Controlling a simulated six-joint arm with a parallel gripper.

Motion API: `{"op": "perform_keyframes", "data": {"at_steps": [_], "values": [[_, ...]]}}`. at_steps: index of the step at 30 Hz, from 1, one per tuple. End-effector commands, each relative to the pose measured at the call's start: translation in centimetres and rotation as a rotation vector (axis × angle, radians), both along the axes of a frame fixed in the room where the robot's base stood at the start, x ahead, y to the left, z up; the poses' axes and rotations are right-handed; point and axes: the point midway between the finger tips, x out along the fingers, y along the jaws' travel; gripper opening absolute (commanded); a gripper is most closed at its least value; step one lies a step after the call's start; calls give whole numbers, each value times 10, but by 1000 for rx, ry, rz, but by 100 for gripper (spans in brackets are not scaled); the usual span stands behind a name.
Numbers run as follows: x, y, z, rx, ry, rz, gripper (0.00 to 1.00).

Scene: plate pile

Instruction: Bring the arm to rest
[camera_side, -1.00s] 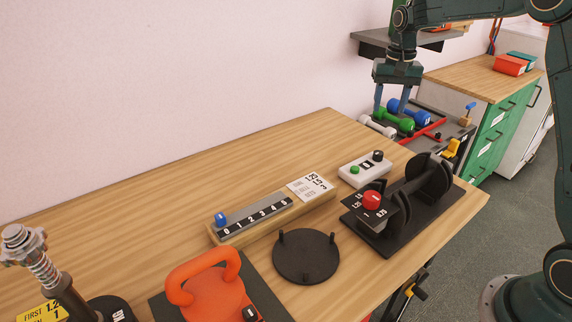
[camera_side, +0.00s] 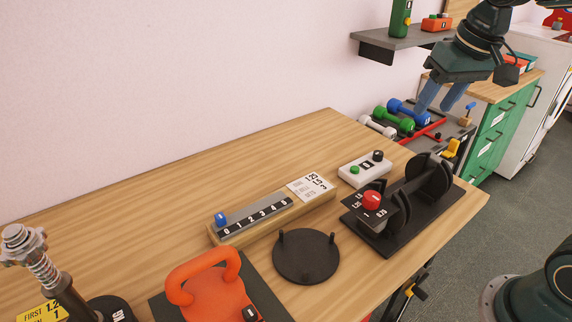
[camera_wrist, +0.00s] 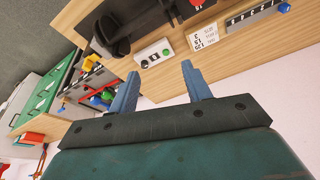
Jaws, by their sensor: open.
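My gripper (camera_side: 442,97) is raised in the air at the upper right of the side view, tilted, with its two blue fingers apart and nothing between them. In the side view it appears in front of the green cabinet and above the dumbbell rack. In the wrist view the fingers of my gripper (camera_wrist: 160,85) are spread and empty. The wooden table (camera_side: 150,215) lies below and to the left, clear of the fingers.
On the table are an orange kettlebell (camera_side: 213,290), a round black stand (camera_side: 306,258), a slider scale (camera_side: 255,215), a white button box (camera_side: 364,168) and a black weight holder (camera_side: 405,205). Dumbbells (camera_side: 395,118) sit behind it. A grey wall shelf (camera_side: 395,42) is nearby.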

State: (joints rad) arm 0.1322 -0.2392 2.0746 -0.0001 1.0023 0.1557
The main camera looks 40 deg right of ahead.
Motion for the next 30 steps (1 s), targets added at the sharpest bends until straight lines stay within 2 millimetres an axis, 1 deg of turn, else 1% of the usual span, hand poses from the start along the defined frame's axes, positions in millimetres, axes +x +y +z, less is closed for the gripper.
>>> {"op": "perform_keyframes", "data": {"at_steps": [1, 8, 12, 16, 21, 25, 30], "values": [[-12, 5, 1, -5, -16, 22, 49], [-58, 22, -4, -30, -78, 117, 49], [-85, 30, -11, -44, -116, 173, 49], [-106, 36, -21, -57, -147, 220, 49], [-124, 40, -30, -69, -175, 261, 49], [-129, 41, -34, -72, -183, 274, 49], [-130, 41, -34, -73, -183, 277, 49]]}}
